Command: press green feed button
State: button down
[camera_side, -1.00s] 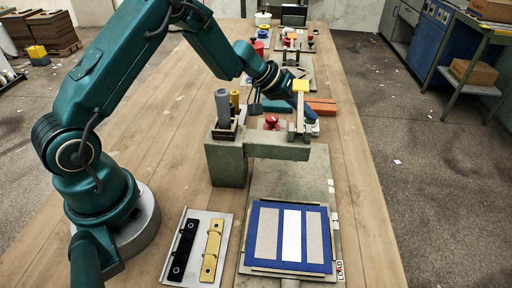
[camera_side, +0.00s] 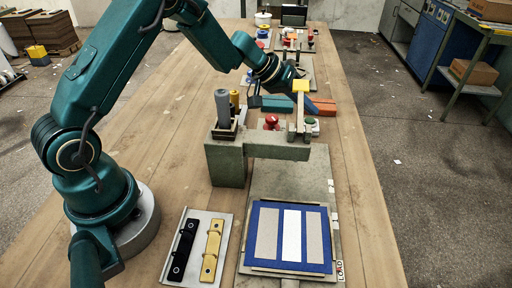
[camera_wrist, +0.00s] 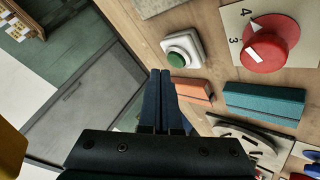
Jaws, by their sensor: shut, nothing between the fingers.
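The green button (camera_wrist: 176,60) sits in a square white housing (camera_wrist: 184,47) in the wrist view. In the side view the green button (camera_side: 309,121) shows just right of an upright post, and part of its housing is hidden behind it. My gripper (camera_wrist: 161,73) has its two dark blue fingers shut together with nothing between them. In the wrist view the fingertips appear just below the housing. In the side view my gripper (camera_side: 313,111) is above and behind the button, partly hidden by the post, with its fingers pointing down and right. The tips look apart from the button.
The beige post with a yellow top (camera_side: 300,86) stands in front of my gripper on a grey-green fixture (camera_side: 290,150). A red dial (camera_wrist: 265,55), an orange block (camera_wrist: 194,91) and a teal block (camera_wrist: 264,102) lie near the button. A blue striped plate (camera_side: 262,265) lies in front.

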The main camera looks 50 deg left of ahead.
jog(key=shift+r, duration=2.5)
jog(key=shift+d, duration=0.1)
notch_tip(320, 180, up, 4)
notch_tip(320, 180, up, 6)
jog(key=m+t, duration=0.1)
jog(key=m, duration=0.2)
send_over(306, 121)
jog(key=s+d, duration=0.3)
jog(key=d, duration=0.1)
jog(key=s+d+r+m, duration=0.25)
jog(key=s+r, duration=0.25)
jog(key=s, duration=0.3)
jog(key=s+f+g+y, duration=0.1)
jog(key=s+f+y, duration=0.15)
jog(key=s, duration=0.95)
jog(key=s+a+f+n+g+y, duration=0.2)
jog(key=s+a+f+n, duration=0.1)
jog(key=s+f, duration=0.3)
jog(key=shift+s+a+f+y, duration=0.4)
jog(key=shift+s+a, duration=0.15)
jog(key=shift+a, duration=0.35)
